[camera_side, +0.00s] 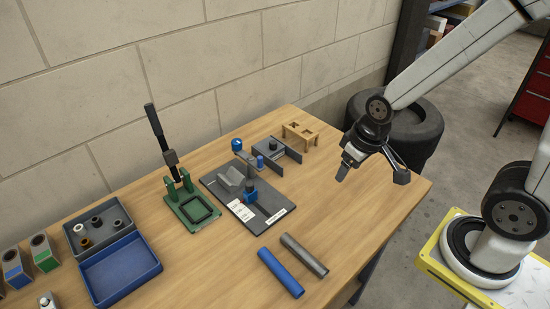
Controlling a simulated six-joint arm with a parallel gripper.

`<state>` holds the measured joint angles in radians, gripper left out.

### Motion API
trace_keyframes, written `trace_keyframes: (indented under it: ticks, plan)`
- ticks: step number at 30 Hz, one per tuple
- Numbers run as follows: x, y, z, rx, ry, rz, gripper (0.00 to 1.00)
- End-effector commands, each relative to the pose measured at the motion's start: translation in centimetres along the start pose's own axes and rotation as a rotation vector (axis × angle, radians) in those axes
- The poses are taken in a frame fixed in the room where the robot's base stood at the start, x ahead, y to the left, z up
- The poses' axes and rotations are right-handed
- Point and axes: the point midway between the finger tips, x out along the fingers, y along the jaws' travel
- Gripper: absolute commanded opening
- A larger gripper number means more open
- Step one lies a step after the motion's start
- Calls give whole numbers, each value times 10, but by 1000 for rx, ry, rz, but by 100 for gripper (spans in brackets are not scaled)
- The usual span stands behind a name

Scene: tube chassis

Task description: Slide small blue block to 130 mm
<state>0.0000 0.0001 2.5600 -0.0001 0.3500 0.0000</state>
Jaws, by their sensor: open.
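A small blue block (250,192) sits on a dark grey board (222,183) near the middle of the table, with a dark upright part just above it. White labels (242,211) lie on the board beside the block; their markings are too small to read. A smaller blue piece (260,161) shows farther back by a grey fixture (277,149). My gripper (372,176) is open and empty, its fingers spread apart. It hangs over the right part of the table, well to the right of the block and apart from it.
A green press with a black lever (187,206) stands left of the board. A blue tube (281,272) and a grey tube (304,256) lie in front. A blue open box (121,268) is at the left. A wooden stand (300,133) is behind. The right of the table is clear.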

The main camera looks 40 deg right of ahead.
Motion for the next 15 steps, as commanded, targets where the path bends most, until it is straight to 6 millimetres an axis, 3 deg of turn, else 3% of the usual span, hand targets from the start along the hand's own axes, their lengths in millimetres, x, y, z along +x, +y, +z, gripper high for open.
trace_keyframes:
  ticks: [8, 15]
  plan:
    - [0, -1, -2, -2, -1, -1, 66]
    - [4, -9, -25, -21, -24, -6, 66]
